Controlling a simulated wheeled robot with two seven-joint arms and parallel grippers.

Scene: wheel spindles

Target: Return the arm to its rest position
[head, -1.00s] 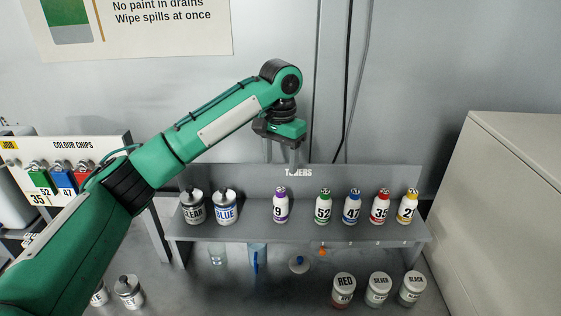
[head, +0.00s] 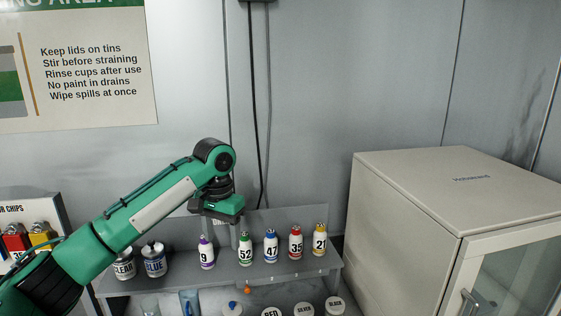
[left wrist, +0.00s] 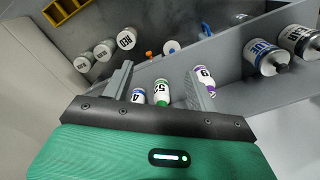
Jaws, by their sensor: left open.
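My green left arm reaches in from the left in the head view. Its left gripper (head: 234,232) hangs over the bottle shelf, near the bottles marked 9 (head: 206,254) and 52 (head: 245,251). In the left wrist view its two grey fingers (left wrist: 158,72) stand apart with nothing held between them. The 52 bottle (left wrist: 161,92) and the purple 9 bottle (left wrist: 204,80) show beyond the fingers there. My right gripper is in neither view.
The shelf (head: 180,282) also holds bottles 47 (head: 271,247), 35 (head: 295,243) and 21 (head: 319,241), and BLUE (head: 154,261) and CLEAR (head: 124,266) tins. A large beige cabinet (head: 405,220) stands right. Lidded jars sit below the shelf. Wall space above is clear.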

